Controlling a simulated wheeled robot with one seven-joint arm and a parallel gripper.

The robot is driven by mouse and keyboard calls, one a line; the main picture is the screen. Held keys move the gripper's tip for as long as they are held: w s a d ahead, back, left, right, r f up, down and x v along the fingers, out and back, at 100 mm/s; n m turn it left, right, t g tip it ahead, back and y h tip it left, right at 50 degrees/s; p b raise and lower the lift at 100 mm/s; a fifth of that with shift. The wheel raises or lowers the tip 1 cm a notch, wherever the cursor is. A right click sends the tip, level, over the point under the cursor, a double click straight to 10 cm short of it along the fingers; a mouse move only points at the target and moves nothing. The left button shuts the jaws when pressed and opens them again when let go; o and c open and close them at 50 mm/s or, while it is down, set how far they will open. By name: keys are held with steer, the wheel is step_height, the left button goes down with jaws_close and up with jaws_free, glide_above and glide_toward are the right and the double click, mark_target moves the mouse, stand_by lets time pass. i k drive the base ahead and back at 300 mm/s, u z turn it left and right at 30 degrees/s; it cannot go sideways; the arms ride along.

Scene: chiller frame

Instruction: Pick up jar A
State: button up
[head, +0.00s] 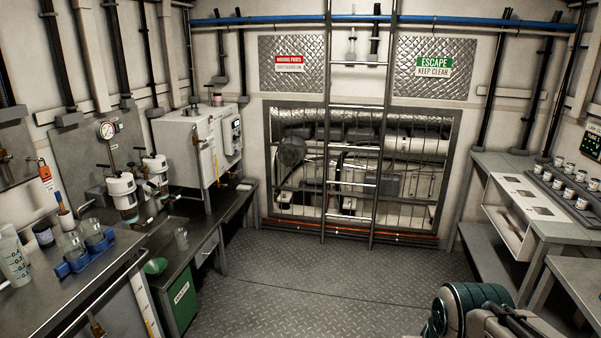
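Several small white-lidded jars (568,192) with pale labels stand upright in rows on a grey rack on the right-hand bench. Two clear glass jars or beakers (72,244) stand in a blue holder (75,266) on the left counter. No lettering on any of these is readable, so I cannot tell which is jar A. Part of my arm shows at the lower right. My gripper is not in view.
The right bench (555,228) has an open-fronted white box with slots beside the rack. The left counter (95,278) carries bottles, a cup with a brush and filter housings (122,192). The middle floor (300,285) is clear.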

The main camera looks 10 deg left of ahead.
mark_target(182, 239)
steer(key=u, duration=0.2)
steer(key=i, duration=1.55)
steer(key=u, duration=0.6)
steer(key=i, duration=1.8)
steer(key=u, duration=0.75)
steer(key=i, duration=1.2)
steer(key=u, duration=0.2)
